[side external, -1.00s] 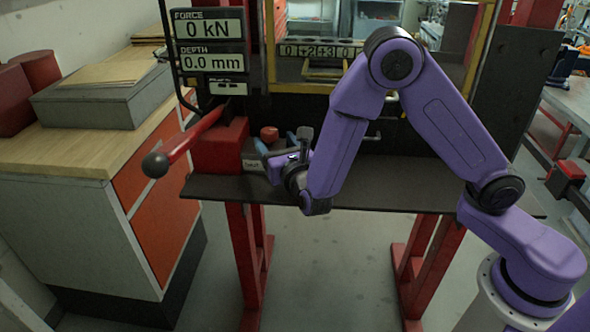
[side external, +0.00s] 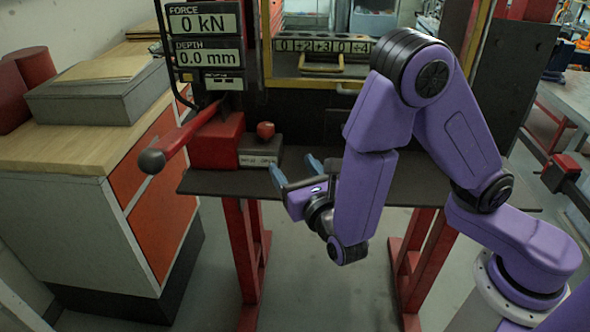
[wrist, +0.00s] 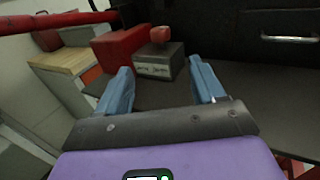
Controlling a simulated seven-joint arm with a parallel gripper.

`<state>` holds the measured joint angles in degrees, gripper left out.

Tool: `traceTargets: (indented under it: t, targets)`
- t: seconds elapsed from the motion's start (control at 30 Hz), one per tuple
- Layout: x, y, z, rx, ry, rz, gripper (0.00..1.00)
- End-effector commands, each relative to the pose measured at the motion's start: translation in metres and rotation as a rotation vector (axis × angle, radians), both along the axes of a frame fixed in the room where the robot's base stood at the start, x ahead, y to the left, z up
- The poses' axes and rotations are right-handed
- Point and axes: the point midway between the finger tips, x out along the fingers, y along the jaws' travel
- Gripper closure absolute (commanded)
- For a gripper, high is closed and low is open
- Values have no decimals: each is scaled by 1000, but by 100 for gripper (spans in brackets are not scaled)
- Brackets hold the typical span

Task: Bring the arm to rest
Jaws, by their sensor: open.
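My gripper (side external: 294,172) has blue fingers and is open and empty. It hangs in front of the dark shelf (side external: 410,187) of the press. In the wrist view its fingers (wrist: 163,88) stand wide apart. A small grey box with a red knob (side external: 262,150) sits on the shelf beyond the fingertips, beside a red block (side external: 215,142). In the wrist view the grey box (wrist: 158,65) shows between the fingers, apart from them.
A red lever with a dark ball end (side external: 152,160) sticks out to the left. Displays read 0 kN (side external: 202,22) and 0.0 mm (side external: 208,57). A wooden-topped cabinet (side external: 90,140) stands at left. A drawer with a handle (side external: 322,68) is behind. The shelf's right part is clear.

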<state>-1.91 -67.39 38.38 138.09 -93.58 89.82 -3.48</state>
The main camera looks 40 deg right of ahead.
Motion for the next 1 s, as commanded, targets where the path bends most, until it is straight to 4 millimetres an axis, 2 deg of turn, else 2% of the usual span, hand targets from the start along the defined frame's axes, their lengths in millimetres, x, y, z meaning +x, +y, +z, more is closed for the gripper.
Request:
traceTargets:
  t: [0.17,0.27,0.37,0.5,0.6,0.7,0.83,1.0]
  targets:
    - [-1,-8,2,20,6,-30,32]
    - [-5,-31,7,87,27,-120,32]
    - [-18,-68,11,210,70,-272,32]
    - [-52,-117,8,437,159,-509,32]
    - [-82,-141,2,616,229,-666,32]
    - [-115,-154,-5,806,309,-812,32]
    - [-159,-157,-11,1064,420,-989,32]
    - [-209,-143,-7,1380,565,-1175,32]
